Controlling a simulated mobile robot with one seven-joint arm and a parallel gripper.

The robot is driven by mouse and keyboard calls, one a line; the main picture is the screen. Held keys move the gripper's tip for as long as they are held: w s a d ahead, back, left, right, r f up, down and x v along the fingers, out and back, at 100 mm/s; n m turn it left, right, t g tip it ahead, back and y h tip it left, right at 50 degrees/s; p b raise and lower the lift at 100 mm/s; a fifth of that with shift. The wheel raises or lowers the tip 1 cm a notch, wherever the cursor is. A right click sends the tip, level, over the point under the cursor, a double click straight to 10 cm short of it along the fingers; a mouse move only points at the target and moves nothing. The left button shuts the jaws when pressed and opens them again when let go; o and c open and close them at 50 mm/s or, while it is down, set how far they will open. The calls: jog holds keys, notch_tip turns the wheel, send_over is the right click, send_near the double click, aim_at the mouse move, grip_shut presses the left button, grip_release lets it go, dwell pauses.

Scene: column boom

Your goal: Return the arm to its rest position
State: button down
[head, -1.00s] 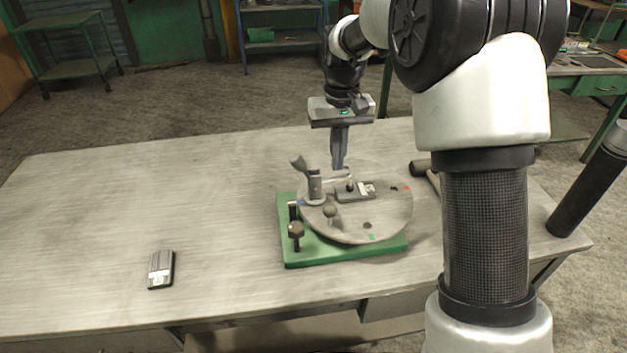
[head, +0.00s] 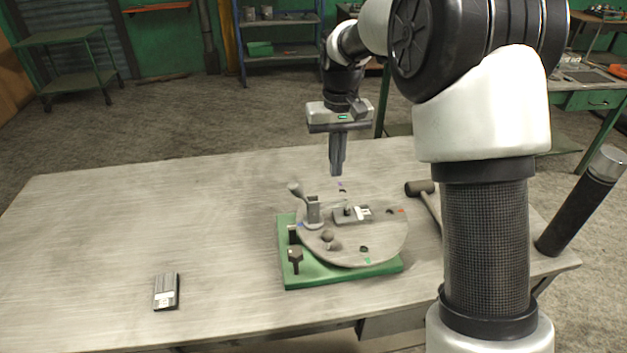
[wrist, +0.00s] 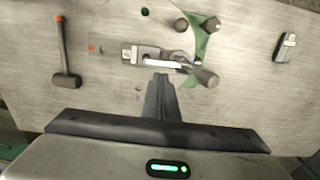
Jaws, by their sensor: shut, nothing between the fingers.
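My gripper (head: 337,172) is shut and empty. It points down above the far edge of the round grey plate in the head view and does not touch it. In the wrist view its closed fingers (wrist: 161,82) point at the plate and its clamp. My arm rises on the right of the head view and reaches over the table's far side.
The round plate (head: 375,232) on a green base (head: 310,278) carries a clamp (head: 313,210) and a small block (head: 350,215). A hammer (head: 420,188) lies right of it, partly hidden by my arm. A dark block (head: 166,291) lies at front left. The table's left side is clear.

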jog(key=s+d+r+t, duration=0.1)
jog(key=s+d+r, duration=0.3)
jog(key=s+r, duration=0.3)
jog(key=s+d+r+m+t, duration=0.1)
jog(key=s+d+r+t, duration=0.1)
jog(key=s, duration=0.8)
jog(key=s+d+r+m+t+p, duration=0.1)
jog(key=s+d+r+t, duration=0.1)
jog(key=s, duration=0.9)
jog(key=shift+d+r+t, duration=0.3)
jog(key=shift+d+r, duration=0.3)
jog(key=shift+d, duration=0.6)
